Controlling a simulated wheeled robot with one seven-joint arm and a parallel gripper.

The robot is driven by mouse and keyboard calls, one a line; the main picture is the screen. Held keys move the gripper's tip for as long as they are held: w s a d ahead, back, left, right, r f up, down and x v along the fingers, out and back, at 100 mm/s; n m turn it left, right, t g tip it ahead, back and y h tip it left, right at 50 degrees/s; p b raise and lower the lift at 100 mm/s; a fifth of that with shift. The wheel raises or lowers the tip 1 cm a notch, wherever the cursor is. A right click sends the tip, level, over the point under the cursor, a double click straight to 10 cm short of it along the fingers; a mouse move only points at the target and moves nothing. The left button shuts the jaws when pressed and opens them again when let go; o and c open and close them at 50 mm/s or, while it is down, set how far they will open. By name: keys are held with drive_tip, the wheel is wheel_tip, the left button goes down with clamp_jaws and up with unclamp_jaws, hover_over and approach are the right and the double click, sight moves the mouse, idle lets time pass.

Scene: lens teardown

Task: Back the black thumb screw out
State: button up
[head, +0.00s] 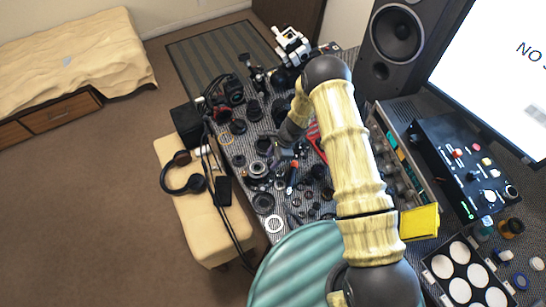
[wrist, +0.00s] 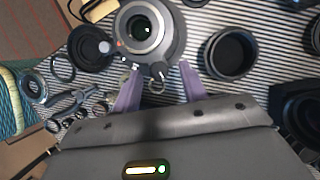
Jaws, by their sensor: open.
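In the wrist view a round lens assembly (wrist: 143,32) with a grey ring and a dark glass centre lies on the striped cloth at the top. Small black knobs stick out of its lower edge. One, which looks like the black thumb screw (wrist: 158,70), sits in the picture between the purple fingertips of my gripper (wrist: 160,70). The fingers are apart, and I see no contact with the screw. How far above it they are I cannot tell. In the head view my gripper (head: 287,151) is low over the crowded table, partly hidden by my arm, and the screw is too small to pick out.
A black cylinder (wrist: 230,53) stands right of the lens, and a black round cap (wrist: 91,48) lies left of it. Pliers (wrist: 75,103) and loose rings lie at the lower left. In the head view a speaker (head: 395,45) and a control box (head: 465,165) stand at the right.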

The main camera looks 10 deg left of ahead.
clamp_jaws()
drive_tip(key=shift+b, duration=0.35)
drive_tip(key=n+b, duration=0.2)
drive_tip(key=shift+w+a+f+n+g, duration=0.1)
drive_tip(key=shift+w+f+n+g, duration=0.1)
drive_tip(key=shift+n+g, duration=0.15)
drive_tip(key=n+h+b, duration=0.1)
drive_tip(key=n+b, duration=0.1)
drive_tip(key=n+g+b, duration=0.1)
drive_tip(key=n+b, duration=0.1)
drive_tip(key=shift+w+a+h+b, duration=0.1)
drive_tip(key=shift+a+h+b, duration=0.05)
drive_tip(key=shift+h+b, duration=0.2)
drive_tip(key=n+b, duration=0.1)
drive_tip(key=n, duration=0.1)
drive_tip(key=n+h+b, duration=0.1)
drive_tip(key=n, duration=0.1)
drive_tip(key=shift+a+g+b, duration=0.2)
drive_tip(key=shift+g+b, duration=0.1)
drive_tip(key=shift+g, duration=0.05)
drive_tip(key=shift+a+r+n+h+b, duration=0.15)
drive_tip(key=shift+n+h+b, duration=0.25)
drive_tip(key=shift+n, duration=0.3)
drive_tip(key=shift+r+n+h+b, duration=0.1)
drive_tip(key=shift+n+h+b, duration=0.2)
drive_tip(key=shift+n, duration=0.35)
